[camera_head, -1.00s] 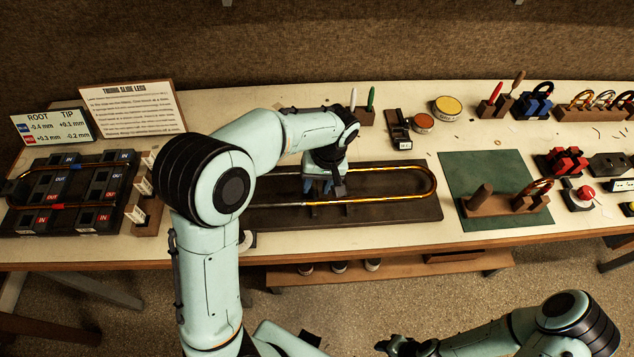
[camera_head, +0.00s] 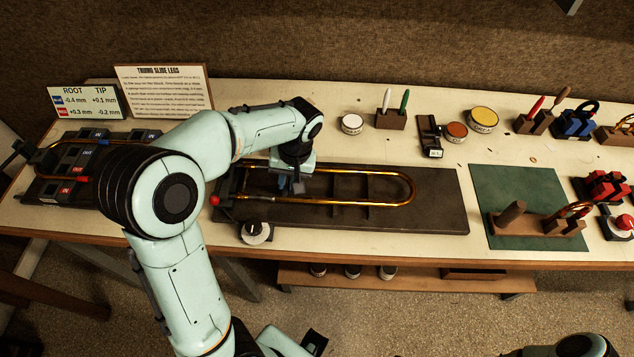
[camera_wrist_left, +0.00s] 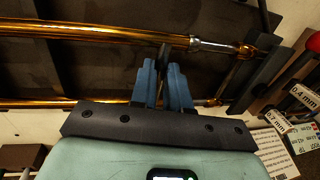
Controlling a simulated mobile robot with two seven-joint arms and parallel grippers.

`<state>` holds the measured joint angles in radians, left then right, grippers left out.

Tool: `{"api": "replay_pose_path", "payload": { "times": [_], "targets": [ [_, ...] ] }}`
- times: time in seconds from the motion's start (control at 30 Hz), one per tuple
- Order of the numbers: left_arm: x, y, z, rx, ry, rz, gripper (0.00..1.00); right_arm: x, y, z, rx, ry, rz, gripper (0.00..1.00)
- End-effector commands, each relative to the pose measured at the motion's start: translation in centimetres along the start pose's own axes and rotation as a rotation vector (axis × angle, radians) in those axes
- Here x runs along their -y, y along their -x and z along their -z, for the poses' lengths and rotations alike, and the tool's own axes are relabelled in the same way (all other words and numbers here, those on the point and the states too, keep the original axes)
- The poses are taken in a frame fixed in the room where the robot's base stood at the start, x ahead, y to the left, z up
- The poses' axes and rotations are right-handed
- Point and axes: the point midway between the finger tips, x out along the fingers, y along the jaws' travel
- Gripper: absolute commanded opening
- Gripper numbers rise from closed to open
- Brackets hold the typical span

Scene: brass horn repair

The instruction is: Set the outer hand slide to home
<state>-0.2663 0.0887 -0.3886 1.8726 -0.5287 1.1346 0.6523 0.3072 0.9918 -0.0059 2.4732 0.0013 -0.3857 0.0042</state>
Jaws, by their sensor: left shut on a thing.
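The outer hand slide (camera_head: 413,188) is a long brass U lying along a dark board, with its bow toward the right. Its tube (camera_wrist_left: 85,32) also shows in the left wrist view, where a silver section (camera_wrist_left: 214,45) joins it near the board's end fitting. My left gripper (camera_head: 290,186) is over the left part of the slide, pointing down. Its blue fingers (camera_wrist_left: 168,70) are shut on the slide at a thin crosspiece between the two tubes. The exact contact is partly hidden by the fingers. My right gripper is out of view.
The dark board (camera_head: 445,200) has bare room right of the bow. A white dial (camera_head: 257,233) and a red knob (camera_head: 215,201) sit at its left front. A green mat (camera_head: 520,185) lies to the right. Tins and a pen holder (camera_head: 390,119) stand behind.

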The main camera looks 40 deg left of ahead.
Motion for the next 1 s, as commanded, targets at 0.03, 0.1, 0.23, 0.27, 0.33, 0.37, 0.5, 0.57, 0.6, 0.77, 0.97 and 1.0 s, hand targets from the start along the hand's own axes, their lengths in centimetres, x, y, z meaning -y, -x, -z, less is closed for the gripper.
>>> {"api": "replay_pose_path", "payload": {
  "times": [0.03,0.1,0.23,0.27,0.33,0.37,0.5,0.57,0.6,0.77,0.97,1.0],
  "targets": [
    [1.1,-0.3,0.0,0.0,0.006,-0.001,0.0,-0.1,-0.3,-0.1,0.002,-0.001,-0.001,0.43],
    [2.3,-0.5,0.0,0.0,0.005,-0.001,0.0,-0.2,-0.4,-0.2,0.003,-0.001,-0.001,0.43],
    [3.9,-0.8,0.0,0.0,0.003,-0.001,0.0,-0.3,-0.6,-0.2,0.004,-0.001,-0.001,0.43],
    [4.2,-0.8,0.0,-0.001,0.002,-0.002,0.0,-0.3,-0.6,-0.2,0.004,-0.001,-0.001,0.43],
    [4.6,-0.9,0.0,-0.001,0.001,-0.002,0.0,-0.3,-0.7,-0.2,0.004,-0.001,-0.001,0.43],
    [4.7,-0.9,0.0,-0.001,0.001,-0.001,0.0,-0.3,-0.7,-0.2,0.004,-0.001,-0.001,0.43],
    [5.0,-1.0,0.0,0.0,0.0,0.001,0.0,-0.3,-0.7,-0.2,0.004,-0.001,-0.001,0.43],
    [5.0,-0.9,0.0,0.0,0.0,0.002,0.0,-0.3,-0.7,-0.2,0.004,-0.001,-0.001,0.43],
    [5.1,-0.9,0.0,0.0,0.0,0.002,0.0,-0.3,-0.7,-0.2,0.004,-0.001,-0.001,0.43],
    [5.2,-1.0,0.1,0.0,0.001,0.004,0.22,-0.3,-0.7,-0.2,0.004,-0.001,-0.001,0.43],
    [5.0,-1.0,0.0,0.0,0.0,0.002,0.41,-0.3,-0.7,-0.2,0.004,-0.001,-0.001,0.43],
    [5.0,-1.0,0.0,0.0,0.0,0.001,0.41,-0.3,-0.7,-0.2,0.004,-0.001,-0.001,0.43]
  ]
}}
